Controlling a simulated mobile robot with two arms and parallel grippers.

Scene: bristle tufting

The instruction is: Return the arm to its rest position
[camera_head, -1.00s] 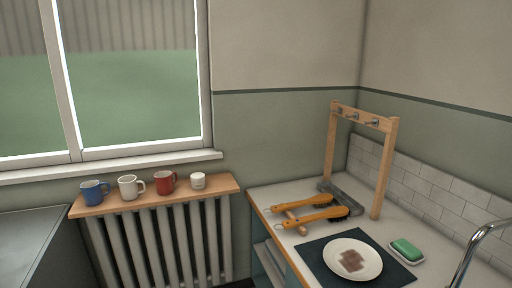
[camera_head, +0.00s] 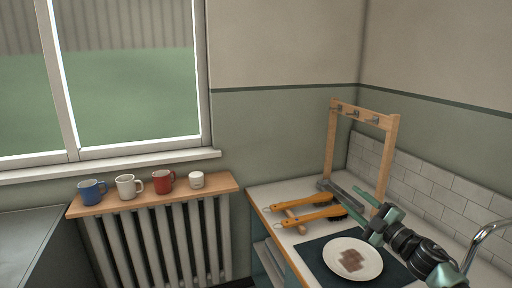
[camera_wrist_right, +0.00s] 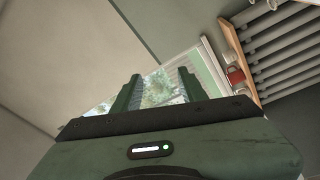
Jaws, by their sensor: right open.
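My right gripper (camera_head: 371,200) is in the head view at the right, above the counter, in front of the wooden rack's right post. Its two green fingers are apart with nothing between them. In the right wrist view the open fingers (camera_wrist_right: 157,88) point toward the window, with clear air between them. My right forearm comes in from the lower right and covers part of the counter. My left gripper is in neither view.
A wooden rack (camera_head: 362,112) with metal hooks stands on the counter. Two orange-handled brushes (camera_head: 310,217) lie before it. A stained plate (camera_head: 341,262) sits on a dark mat (camera_head: 312,258). A tap (camera_head: 484,231) is at right. Mugs stand on the shelf (camera_head: 111,208).

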